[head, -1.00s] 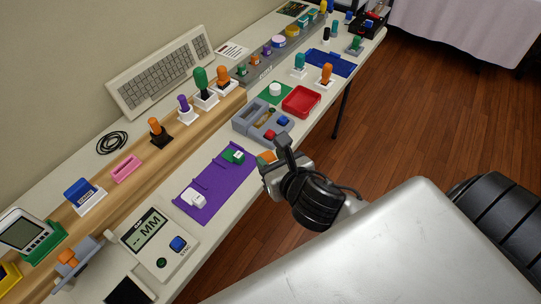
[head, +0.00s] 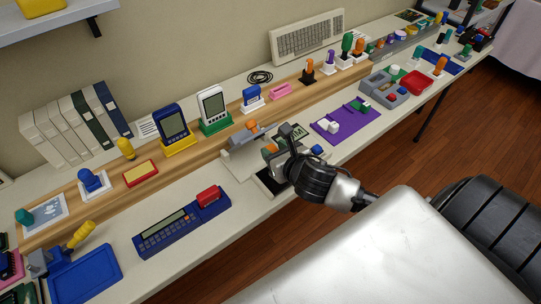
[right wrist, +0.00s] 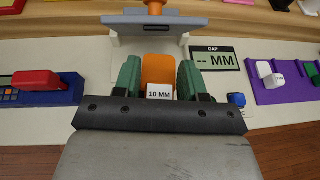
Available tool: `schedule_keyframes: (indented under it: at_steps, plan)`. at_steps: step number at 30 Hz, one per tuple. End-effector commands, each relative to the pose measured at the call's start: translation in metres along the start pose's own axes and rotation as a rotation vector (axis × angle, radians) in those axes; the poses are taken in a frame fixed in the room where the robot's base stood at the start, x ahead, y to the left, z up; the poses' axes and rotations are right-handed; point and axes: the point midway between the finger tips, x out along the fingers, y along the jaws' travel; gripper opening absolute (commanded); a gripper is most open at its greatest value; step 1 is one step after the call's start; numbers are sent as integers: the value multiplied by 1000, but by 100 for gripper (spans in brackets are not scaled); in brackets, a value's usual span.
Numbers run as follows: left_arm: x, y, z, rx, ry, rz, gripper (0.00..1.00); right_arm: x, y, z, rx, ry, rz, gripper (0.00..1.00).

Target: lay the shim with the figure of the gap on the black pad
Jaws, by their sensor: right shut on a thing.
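My right gripper (head: 277,157) is shut on an orange shim. In the right wrist view the orange shim (right wrist: 159,70) sits between the green fingers, and its white label reads 10 MM. The gripper is over the pale gauge unit, close to the black pad (head: 266,184), which the gripper partly covers. I cannot tell whether the shim touches the pad. The gauge's GAP display (right wrist: 213,60) reads "-- MM". A grey stand (right wrist: 154,22) with an orange-topped part is just beyond the fingers. My left gripper is not in view.
A purple tray (head: 345,122) holding white and green blocks lies to the right of the gauge. A blue calculator (head: 181,222) with a red block lies to the left. A wooden ledge (head: 140,176) with handhelds runs behind.

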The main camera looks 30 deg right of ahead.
Motion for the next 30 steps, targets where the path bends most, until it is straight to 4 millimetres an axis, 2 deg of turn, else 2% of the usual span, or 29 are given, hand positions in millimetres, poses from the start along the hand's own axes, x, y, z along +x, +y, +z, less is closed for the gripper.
schedule_keyframes:
  at_steps: [12,18,21,30]
  plan:
    - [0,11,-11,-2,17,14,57,1,-2,0,1,0,-1,19]
    - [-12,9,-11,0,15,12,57,0,-2,3,0,1,-1,19]
    - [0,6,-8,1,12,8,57,7,-2,-13,3,2,-1,19]
    - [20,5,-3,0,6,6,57,20,-2,-47,2,1,0,19]
